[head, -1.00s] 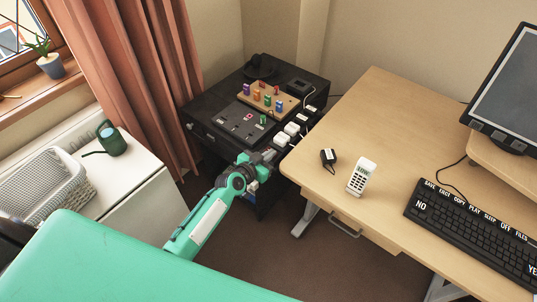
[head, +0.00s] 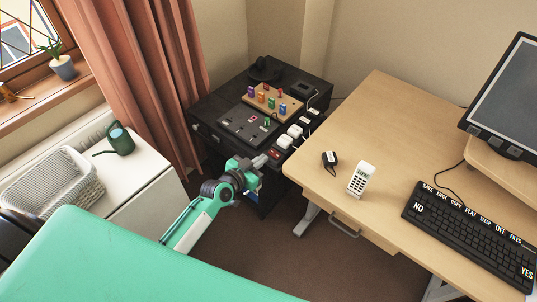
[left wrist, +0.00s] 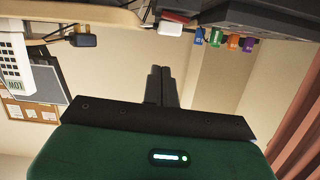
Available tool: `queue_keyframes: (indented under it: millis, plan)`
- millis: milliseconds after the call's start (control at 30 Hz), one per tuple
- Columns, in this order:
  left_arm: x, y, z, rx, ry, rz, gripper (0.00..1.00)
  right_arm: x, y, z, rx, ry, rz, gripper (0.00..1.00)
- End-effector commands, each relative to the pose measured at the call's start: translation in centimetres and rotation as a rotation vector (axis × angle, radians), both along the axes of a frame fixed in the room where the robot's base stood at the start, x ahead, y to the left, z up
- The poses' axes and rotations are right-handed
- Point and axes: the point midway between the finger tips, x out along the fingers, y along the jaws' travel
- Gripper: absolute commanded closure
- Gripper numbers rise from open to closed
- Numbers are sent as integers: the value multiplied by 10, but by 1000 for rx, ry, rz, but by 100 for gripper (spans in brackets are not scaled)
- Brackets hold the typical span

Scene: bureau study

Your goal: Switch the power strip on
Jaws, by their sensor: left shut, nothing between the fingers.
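The power strip lies along the right side of the black cabinet top, with white plugs (head: 290,136) in it. Its red switch (head: 274,154) shows at the near end; whether it is on or off I cannot tell. In the left wrist view, which looks upside down, the red switch (left wrist: 176,17) sits beside a white plug (left wrist: 170,28). My left gripper (head: 259,166) is just short of the switch, at the cabinet's near edge. Its two dark fingers (left wrist: 160,85) are shut, empty, and apart from the strip. My right gripper is not in view.
The black cabinet (head: 205,103) also bears a wooden board (head: 262,88) with coloured pieces and a dark panel (head: 247,124) with sockets. The desk (head: 375,110) stands close at right, with a black adapter (head: 330,160) and a white phone (head: 360,179) near its edge.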

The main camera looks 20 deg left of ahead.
Motion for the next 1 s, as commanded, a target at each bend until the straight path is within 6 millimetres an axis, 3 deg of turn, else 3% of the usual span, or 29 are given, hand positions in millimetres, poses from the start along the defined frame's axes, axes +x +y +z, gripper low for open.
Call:
queue_keyframes:
  millis: [233, 833, 933, 1000]
  plan:
    - [-21, 7, 5, 1, 0, 0, 100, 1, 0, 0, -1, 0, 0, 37]
    - [-23, 7, 6, 1, 0, 0, 100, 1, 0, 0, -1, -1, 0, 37]
    - [-25, 9, -4, 4, 20, 6, 100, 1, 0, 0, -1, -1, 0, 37]
    - [-29, 12, -25, 11, 60, 19, 100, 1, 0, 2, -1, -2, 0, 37]
